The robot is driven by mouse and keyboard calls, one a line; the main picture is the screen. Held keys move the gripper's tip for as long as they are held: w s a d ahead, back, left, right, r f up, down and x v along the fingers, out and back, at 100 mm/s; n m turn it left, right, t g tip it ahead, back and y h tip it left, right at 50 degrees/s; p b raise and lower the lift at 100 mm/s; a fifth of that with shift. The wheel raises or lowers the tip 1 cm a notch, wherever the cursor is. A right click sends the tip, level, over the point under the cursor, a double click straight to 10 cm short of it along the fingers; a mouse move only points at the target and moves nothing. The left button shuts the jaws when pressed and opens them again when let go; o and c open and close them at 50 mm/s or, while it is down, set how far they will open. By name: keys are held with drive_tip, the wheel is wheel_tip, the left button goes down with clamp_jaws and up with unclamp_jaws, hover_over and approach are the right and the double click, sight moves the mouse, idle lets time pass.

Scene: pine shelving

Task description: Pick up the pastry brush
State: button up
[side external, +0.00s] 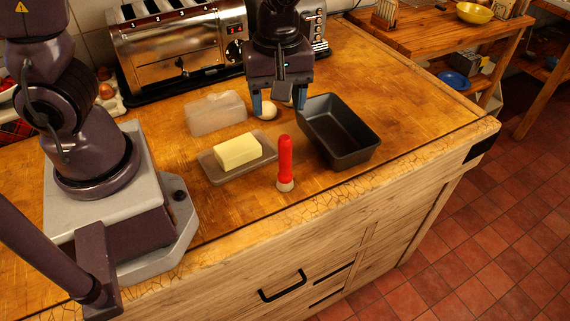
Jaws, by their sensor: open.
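The pastry brush (285,159) has a red handle and a pale end. It is on the wooden counter near the front edge, between the butter dish and the dark loaf pan. Its pale end is toward the front edge, and it looks upright, though one view makes this hard to confirm. My gripper (278,104) points down above the counter, behind the brush in the picture. Its blue-tipped fingers are apart, and it is not touching the brush. A white egg-like object (267,111) shows between the fingertips; its depth relative to them is unclear.
Butter (238,151) sits on a shallow dish (212,172) left of the brush. A translucent box-like cover (216,113) lies behind it. The dark loaf pan (367,153) is close right of the brush. A toaster (180,50) stands at the back. The counter's right side is clear.

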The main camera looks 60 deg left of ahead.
sight(285, 150)
drive_tip(key=n, duration=0.1)
drive_tip(key=w+n, duration=0.1)
drive_tip(key=n, duration=0.1)
drive_tip(key=shift+r, duration=0.15)
drive_tip(key=shift+n, duration=0.6)
drive_tip(key=shift+f, duration=0.35)
drive_tip(key=f, duration=1.2)
drive_tip(key=shift+w+a+f, duration=0.1)
drive_tip(key=shift+w+a, duration=0.05)
drive_tip(key=shift+w, duration=0.1)
drive_tip(key=c, duration=1)
wheel_tip(285, 150, up, 10)
drive_tip(key=shift+r, duration=0.1)
